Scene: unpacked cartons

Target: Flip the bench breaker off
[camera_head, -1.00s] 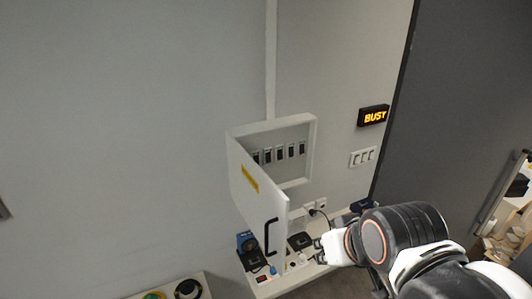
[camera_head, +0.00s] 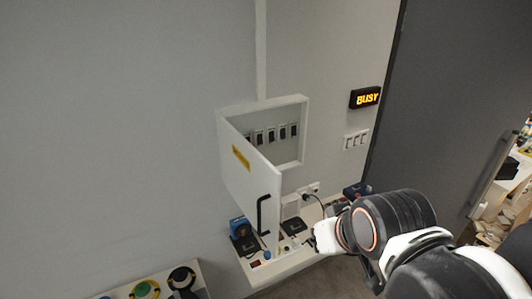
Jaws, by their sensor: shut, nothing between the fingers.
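A white breaker box (camera_head: 303,139) is mounted on the wall, and its door (camera_head: 247,185) stands open toward me. The door has a yellow label and a black handle (camera_head: 262,213). Inside is a row of several dark breaker switches (camera_head: 271,136). The door's upper edge partly covers the leftmost ones. I cannot read which one is the bench breaker or its position. My gripper (camera_head: 311,241) is below and right of the box, just above the shelf, apart from the switches. It is shut, with nothing seen in it, and its fingertips are small and dark.
A white shelf (camera_head: 290,266) below the box holds dark and blue devices. A plugged socket (camera_head: 308,190) and its cable are on the wall above it. A lit BUSY sign (camera_head: 366,98) and a switch plate (camera_head: 355,140) are to the right, beside a grey door (camera_head: 440,100).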

